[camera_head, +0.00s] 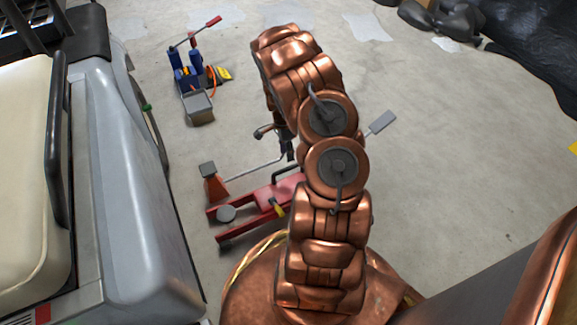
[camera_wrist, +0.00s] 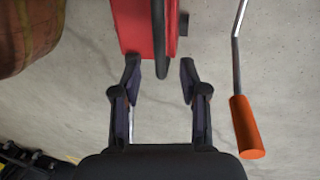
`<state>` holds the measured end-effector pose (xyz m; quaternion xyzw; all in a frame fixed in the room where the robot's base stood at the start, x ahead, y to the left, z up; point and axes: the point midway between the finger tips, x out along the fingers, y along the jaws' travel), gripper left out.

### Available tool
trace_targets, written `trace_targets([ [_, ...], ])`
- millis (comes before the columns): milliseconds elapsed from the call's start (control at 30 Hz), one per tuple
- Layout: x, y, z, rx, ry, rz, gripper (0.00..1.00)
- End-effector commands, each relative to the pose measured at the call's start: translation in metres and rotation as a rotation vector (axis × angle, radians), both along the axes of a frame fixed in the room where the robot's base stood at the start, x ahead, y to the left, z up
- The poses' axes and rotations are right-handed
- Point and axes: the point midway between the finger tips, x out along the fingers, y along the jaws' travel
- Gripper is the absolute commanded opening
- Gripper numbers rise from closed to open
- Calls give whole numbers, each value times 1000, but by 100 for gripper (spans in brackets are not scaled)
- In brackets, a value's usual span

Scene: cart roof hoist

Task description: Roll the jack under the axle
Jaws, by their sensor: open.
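The red floor jack (camera_head: 267,198) lies low on the concrete floor, with its round grey saddle (camera_head: 226,214) pointing left toward the cart. A dark bar handle (camera_head: 286,171) rises at its rear end. In the wrist view the jack's red body (camera_wrist: 132,28) and dark bar (camera_wrist: 159,45) are just ahead of the fingertips. The grey cart (camera_head: 120,180) stands left of the jack. Its axle is not visible.
A red stand (camera_head: 214,187) with a dark top is behind the saddle. A metal rod with an orange grip (camera_wrist: 247,128) lies right of my fingers in the wrist view. Blue equipment (camera_head: 188,72) stands farther back.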

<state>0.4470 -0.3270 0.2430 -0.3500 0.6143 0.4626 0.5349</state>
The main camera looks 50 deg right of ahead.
Motion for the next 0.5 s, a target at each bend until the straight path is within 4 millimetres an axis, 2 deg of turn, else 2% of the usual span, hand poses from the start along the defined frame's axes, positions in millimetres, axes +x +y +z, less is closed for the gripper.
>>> trace_targets([
  [300, -9, 3, -47, 1, 3, 1, 43],
  [500, -12, 5, -63, 2, 2, 1, 43],
])
